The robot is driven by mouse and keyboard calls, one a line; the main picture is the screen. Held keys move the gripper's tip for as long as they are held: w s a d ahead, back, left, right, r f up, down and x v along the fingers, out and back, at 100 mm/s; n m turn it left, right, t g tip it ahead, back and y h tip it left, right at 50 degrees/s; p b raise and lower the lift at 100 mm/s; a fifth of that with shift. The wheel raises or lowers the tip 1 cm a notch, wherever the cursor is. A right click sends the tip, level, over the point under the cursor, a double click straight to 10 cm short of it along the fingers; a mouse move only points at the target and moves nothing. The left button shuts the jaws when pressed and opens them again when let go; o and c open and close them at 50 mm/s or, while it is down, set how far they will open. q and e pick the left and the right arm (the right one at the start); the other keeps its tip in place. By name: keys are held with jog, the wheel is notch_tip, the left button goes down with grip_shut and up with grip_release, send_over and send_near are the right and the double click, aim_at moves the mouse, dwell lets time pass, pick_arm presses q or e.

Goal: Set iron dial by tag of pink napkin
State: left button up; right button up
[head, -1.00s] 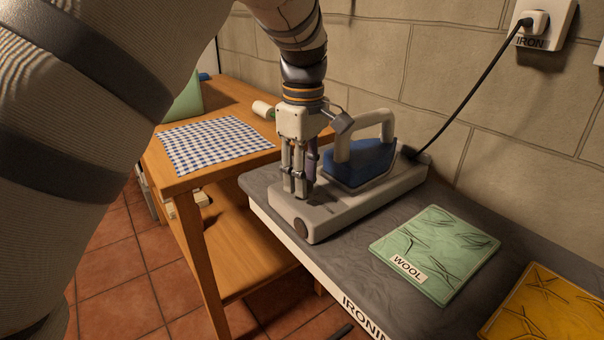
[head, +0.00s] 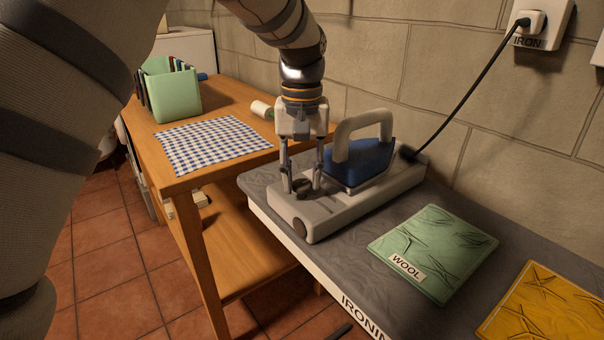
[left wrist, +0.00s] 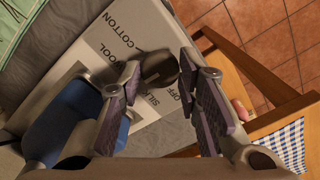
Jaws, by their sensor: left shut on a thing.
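The iron (head: 362,160), blue with a cream handle, stands on its pale base on the grey ironing board. The dark round dial (head: 302,184) is on the front part of that base. My left gripper (head: 303,189) points down with one finger on each side of the dial and is shut on it. In the left wrist view the dial (left wrist: 158,68) sits between the fingertips, beside the printed words OFF, SILK, WOOL and COTTON; its pointer is not clear. A pink napkin is not visible. My right gripper is not in view.
A green folded cloth (head: 445,240) tagged WOOL and a yellow cloth (head: 545,305) lie on the board's right part. A cord runs from the base to the wall socket (head: 538,22). A wooden table (head: 225,95) holds a checked cloth, a green file box and a spool.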

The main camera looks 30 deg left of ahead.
aim_at(302, 183)
pick_arm(q)
jog(key=m, duration=0.6)
jog(key=shift+f+m, duration=0.1)
jog(key=shift+m, duration=0.2)
jog(key=m, duration=0.6)
dwell(0.5)
jog(key=o, duration=1.1)
jog(key=shift+o, duration=0.2)
notch_tip(302, 183, up, 12)
